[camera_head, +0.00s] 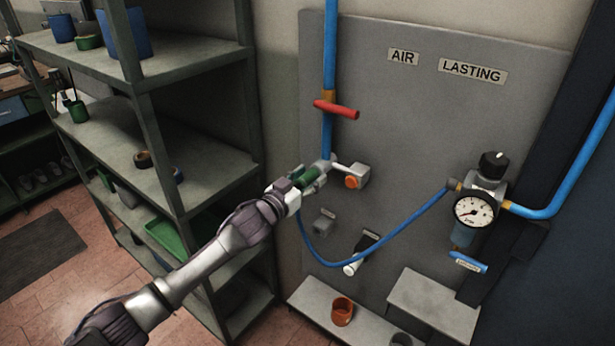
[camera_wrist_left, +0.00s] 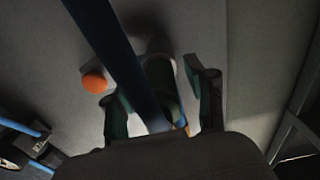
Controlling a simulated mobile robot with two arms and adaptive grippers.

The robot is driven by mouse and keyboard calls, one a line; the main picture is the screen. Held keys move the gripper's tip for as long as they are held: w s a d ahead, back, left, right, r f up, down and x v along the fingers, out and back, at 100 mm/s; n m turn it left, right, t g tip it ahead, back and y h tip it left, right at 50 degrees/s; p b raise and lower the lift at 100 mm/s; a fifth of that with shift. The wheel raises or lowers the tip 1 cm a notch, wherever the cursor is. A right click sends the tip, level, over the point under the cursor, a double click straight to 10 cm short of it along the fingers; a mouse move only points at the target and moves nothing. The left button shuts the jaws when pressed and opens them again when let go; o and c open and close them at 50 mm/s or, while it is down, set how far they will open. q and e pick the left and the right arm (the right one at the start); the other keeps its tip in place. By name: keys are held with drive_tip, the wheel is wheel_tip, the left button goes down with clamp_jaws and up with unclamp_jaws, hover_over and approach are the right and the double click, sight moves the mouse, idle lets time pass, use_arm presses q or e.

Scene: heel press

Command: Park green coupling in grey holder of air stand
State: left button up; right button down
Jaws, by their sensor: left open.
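The green coupling (camera_head: 309,177) is at the grey outlet fitting below the red-handled valve on the air stand panel (camera_head: 430,130). My left gripper (camera_head: 305,184) is at the coupling, its fingers open on either side of it. In the left wrist view the dark green coupling (camera_wrist_left: 163,82) shows between the open fingers (camera_wrist_left: 162,100), partly hidden by the hose. Whether the fingers touch it cannot be told. A small grey holder (camera_head: 324,223) sits on the panel below the gripper and looks empty. My right gripper is not in view.
A blue hose (camera_head: 400,231) loops from the gripper area to the regulator with gauge (camera_head: 475,209). An orange-faced knob (camera_head: 353,182) is close right of the gripper. A black-and-white fitting (camera_head: 359,254) projects below. A shelf rack (camera_head: 215,190) stands left, near my arm.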

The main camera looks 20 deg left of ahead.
sight(299, 185)
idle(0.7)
use_arm(q)
drive_tip(key=shift+c, duration=0.4)
clamp_jaws()
drive_tip(key=shift+s+p, duration=0.15)
drive_tip(key=shift+p, duration=0.15)
drive_tip(key=shift+p+v, duration=1.4)
drive_tip(key=shift+v, duration=1.5)
drive_tip(key=shift+s+a, duration=0.1)
drive_tip(key=shift+s, duration=0.1)
wheel_tip(299, 185, down, 24)
drive_tip(key=b, duration=1.7)
